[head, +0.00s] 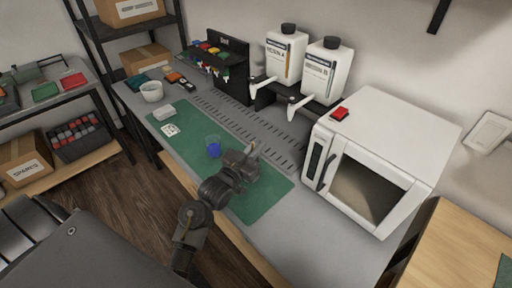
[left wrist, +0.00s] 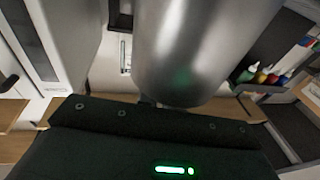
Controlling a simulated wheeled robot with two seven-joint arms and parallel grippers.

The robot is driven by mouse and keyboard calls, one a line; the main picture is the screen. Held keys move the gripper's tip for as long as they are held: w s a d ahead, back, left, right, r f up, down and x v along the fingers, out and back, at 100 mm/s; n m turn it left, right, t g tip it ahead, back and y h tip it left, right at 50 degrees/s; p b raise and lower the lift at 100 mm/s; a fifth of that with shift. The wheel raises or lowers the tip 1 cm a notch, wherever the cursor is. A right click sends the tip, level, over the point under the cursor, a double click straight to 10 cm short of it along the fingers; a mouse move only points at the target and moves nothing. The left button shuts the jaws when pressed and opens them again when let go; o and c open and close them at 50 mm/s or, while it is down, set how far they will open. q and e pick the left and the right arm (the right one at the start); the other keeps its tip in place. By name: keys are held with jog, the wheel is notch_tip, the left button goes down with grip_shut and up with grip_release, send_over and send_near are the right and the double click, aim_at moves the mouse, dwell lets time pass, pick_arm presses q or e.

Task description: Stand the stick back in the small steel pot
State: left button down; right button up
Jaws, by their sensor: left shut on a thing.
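My left gripper (head: 247,158) is over the right half of the green mat, shut, with a thin, pale orange-tipped piece that looks like the stick (head: 252,146) rising at its fingers. The hand hides most of the stick. In the left wrist view a large, smooth steel cylinder (left wrist: 200,50) fills the upper middle, close in front of the hand. It may be the small steel pot. Its top is out of the frame, and I cannot tell whether the stick touches it. The fingertips are hidden in that view. My right gripper is not in view.
A blue cup (head: 213,147) stands on the green mat (head: 190,145) left of the hand. Two white dispensers (head: 325,72) stand behind.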

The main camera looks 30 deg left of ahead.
pick_arm(q)
jog(key=c, duration=1.5)
grip_release()
jog(key=shift+f, duration=0.1)
jog(key=shift+c, duration=0.2)
jog(key=s+a+f+b, duration=0.1)
jog(key=s, duration=1)
jog(key=shift+s+a, duration=0.4)
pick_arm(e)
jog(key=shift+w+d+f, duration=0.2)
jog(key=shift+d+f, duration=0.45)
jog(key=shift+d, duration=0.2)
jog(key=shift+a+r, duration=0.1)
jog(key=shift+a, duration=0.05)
